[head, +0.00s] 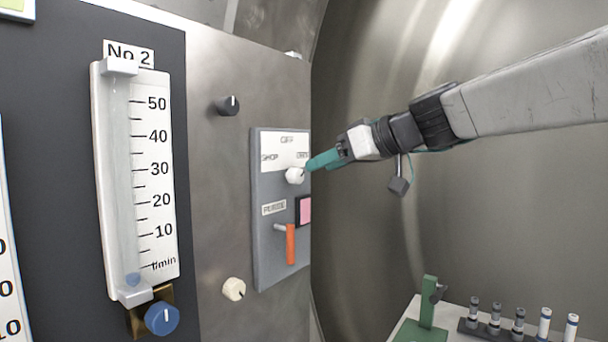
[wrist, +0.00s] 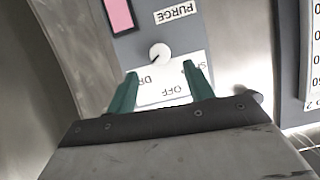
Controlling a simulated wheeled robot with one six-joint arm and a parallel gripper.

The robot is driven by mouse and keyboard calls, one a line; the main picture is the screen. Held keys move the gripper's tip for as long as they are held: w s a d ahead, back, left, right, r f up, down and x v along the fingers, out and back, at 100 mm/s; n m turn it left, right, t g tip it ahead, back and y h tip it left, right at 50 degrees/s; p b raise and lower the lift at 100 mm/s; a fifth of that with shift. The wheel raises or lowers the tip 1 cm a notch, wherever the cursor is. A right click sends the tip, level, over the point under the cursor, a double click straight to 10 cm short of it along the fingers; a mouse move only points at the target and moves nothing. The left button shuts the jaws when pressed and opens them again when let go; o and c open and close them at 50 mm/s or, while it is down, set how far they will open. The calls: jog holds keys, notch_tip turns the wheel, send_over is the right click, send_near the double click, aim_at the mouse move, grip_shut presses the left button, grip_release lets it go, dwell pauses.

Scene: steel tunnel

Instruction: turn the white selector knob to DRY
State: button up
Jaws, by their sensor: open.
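The white selector knob (head: 295,175) sits on a grey panel (head: 268,225), below a white label plate (head: 284,148). In the wrist view the knob (wrist: 159,53) shows a short dark line, its direction too small to be sure of. The plate (wrist: 172,85) appears upside down there, with OFF in the middle, DR at left and SH at right, partly covered by my fingers. My gripper (head: 309,164) has green fingers close to the knob from the right. In the wrist view the fingers (wrist: 160,72) are apart, with nothing between them; the knob lies just beyond the tips.
Below the knob are a PURGE label (head: 274,208), a pink square (head: 304,210) and an orange-handled lever (head: 290,243). A black knob (head: 228,105), cream knob (head: 233,289) and No 2 flowmeter (head: 140,180) are left. A bench with a green stand (head: 428,310) is lower right.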

aim_at(300, 175)
jog(key=x, duration=0.6)
jog(key=shift+a+f, duration=0.1)
jog(key=shift+f, duration=0.1)
jog(key=shift+c, duration=0.3)
jog(key=c, duration=0.9)
